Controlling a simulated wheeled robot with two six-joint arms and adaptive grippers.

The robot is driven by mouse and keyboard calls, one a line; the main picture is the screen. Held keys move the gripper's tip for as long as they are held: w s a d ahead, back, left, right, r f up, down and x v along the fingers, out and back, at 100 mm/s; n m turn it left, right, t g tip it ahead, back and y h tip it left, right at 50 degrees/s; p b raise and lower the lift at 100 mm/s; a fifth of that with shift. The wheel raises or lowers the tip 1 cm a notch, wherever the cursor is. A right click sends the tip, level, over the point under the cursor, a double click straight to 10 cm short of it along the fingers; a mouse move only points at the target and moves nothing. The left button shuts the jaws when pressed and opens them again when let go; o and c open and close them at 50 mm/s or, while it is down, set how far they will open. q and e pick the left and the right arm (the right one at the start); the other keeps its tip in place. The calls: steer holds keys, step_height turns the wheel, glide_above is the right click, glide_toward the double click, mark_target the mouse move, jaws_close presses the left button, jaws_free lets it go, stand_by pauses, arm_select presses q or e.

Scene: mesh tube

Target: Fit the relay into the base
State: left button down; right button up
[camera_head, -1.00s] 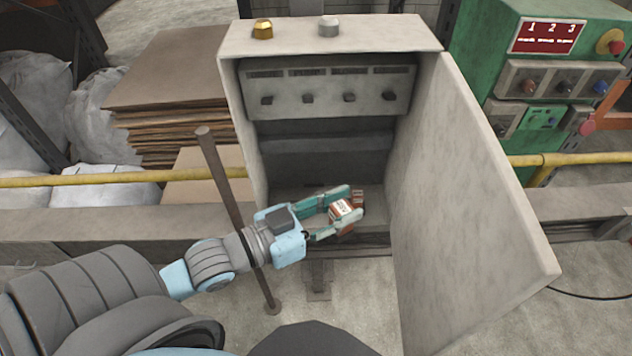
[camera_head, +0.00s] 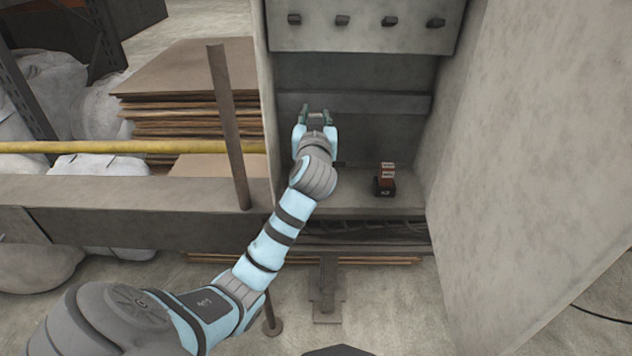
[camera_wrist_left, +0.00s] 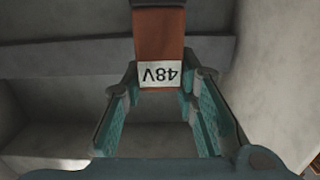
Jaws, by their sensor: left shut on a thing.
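My left gripper (camera_head: 317,114) reaches into the open grey cabinet, above its floor, with its fingers pointing to the back wall. In the left wrist view it is shut on a red-brown relay (camera_wrist_left: 159,45) with a white "48V" label, upside down in the picture. My right gripper is not in view.
The cabinet's open door (camera_head: 540,150) stands along the right. A panel with several dark knobs (camera_head: 365,22) is above the gripper. A brown post (camera_head: 228,125) stands left of my arm. The cabinet floor between gripper and base looks clear.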

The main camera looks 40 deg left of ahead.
arm_select(q)
steer(key=f, duration=0.2)
steer(key=f+b, duration=0.1)
steer(key=f, duration=0.2)
steer(key=f+b, duration=0.1)
steer(key=f, duration=0.1)
steer(key=shift+w+f, duration=0.25)
step_height(320, 180, down, 6)
steer(key=shift+s+r+b, duration=0.1)
steer(key=shift+r+b, duration=0.15)
steer(key=shift+b, duration=1)
steer(key=shift+f, duration=0.25)
steer(key=shift+r, duration=0.15)
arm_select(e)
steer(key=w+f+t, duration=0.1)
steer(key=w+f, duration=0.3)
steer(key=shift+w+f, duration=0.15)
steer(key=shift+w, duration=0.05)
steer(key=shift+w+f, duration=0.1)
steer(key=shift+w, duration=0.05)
arm_select(q)
steer(key=c, duration=1.3)
jaws_free()
